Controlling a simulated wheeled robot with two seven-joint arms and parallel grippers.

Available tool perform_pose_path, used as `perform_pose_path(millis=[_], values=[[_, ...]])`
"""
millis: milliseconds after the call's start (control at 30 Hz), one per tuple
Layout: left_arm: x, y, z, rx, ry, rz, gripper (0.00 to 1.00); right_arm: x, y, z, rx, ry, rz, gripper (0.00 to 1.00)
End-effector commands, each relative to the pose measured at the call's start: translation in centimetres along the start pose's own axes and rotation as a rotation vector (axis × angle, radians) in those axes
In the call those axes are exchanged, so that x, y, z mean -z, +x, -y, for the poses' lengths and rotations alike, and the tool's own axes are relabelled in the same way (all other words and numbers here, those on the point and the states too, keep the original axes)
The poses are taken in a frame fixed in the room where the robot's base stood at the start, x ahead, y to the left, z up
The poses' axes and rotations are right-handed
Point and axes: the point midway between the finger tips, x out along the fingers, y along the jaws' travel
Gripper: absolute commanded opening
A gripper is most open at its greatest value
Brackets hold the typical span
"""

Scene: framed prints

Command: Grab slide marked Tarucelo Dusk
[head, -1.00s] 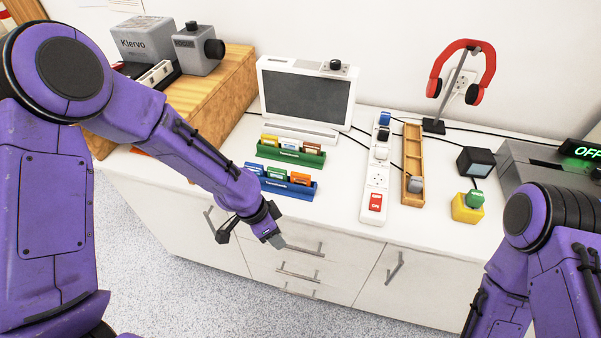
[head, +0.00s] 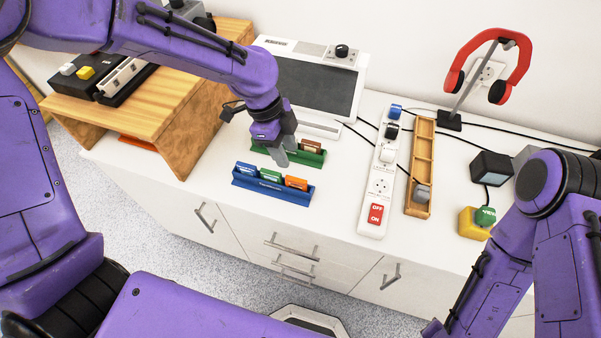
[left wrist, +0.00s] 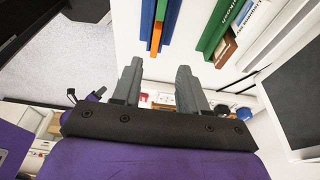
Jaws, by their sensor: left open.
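Small slides stand in two racks, and I cannot read which is marked Tarucelo Dusk. The blue rack (head: 262,187) holds a blue slide (head: 247,168), a green slide (head: 270,175) and an orange slide (head: 296,183). The green rack (head: 316,159) behind it shows a brown slide (head: 311,147); my left gripper hides part of it. My left gripper (head: 282,157) is open and empty, fingers pointing down over the green rack's near side. In the left wrist view its fingers (left wrist: 158,75) are apart, with the green rack (left wrist: 215,28) at upper right. My right gripper is out of view.
A grey-screened white device (head: 318,90) stands behind the racks. A wooden riser (head: 150,110) stands left. Bare counter lies in front of the racks.

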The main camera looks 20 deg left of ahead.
Motion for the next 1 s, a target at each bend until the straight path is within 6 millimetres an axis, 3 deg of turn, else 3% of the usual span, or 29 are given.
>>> perform_pose_path(millis=[100, 267, 500, 800, 933, 1000], values=[[-0.2, 2.5, -0.2, -0.005, -0.004, 0.003, 0.43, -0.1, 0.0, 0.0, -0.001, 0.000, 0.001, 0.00], [-0.3, 4.4, -0.2, -0.003, -0.007, 0.002, 0.43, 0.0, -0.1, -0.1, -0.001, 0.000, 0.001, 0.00], [-0.2, 8.5, -0.4, -0.005, -0.005, 0.003, 0.43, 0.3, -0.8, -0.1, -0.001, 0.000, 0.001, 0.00], [-0.1, 9.5, -0.3, -0.001, -0.002, 0.001, 0.43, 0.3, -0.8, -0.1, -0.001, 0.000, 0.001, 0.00], [-0.1, 9.5, -0.3, -0.001, -0.002, 0.001, 0.00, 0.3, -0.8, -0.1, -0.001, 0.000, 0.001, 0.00], [-0.1, 9.5, -0.3, -0.001, -0.003, 0.001, 0.00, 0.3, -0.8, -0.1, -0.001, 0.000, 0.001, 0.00]])
